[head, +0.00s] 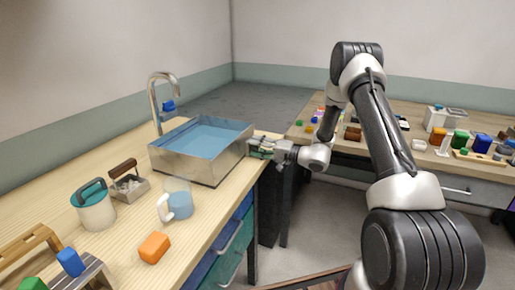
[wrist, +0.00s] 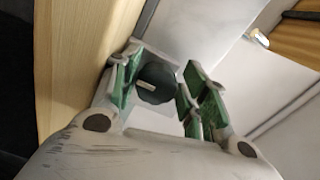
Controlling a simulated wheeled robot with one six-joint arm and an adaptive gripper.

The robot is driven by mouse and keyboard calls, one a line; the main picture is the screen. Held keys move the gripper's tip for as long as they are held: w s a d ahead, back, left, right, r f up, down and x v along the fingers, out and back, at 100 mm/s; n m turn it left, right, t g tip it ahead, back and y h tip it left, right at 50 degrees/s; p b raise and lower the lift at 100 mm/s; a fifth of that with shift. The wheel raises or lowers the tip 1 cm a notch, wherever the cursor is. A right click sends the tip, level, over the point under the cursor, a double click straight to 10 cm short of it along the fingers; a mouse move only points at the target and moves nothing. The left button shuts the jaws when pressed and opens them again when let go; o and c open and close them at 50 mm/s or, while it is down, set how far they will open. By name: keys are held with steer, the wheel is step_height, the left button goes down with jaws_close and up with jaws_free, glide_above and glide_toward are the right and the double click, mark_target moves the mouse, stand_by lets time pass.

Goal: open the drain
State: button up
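A metal basin (head: 185,165) holding blue water (head: 203,138) stands on the wooden counter. In the wrist view, a dark round knob (wrist: 157,84) with a small pale mark sits against a grey metal surface. My gripper (wrist: 163,62) has its green-padded fingers spread, one on each side of the knob. The fingers look open; I cannot tell whether either pad touches it. In the head view, my gripper (head: 262,146) is at the right side of the basin, by the counter's edge, and the knob is hidden there. The drain opening itself is not visible.
A curved faucet (head: 154,98) rises behind the basin. A second table (head: 385,150) on the right is cluttered.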

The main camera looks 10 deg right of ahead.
steer(key=shift+f+m, duration=0.25)
steer(key=shift+m, duration=0.05)
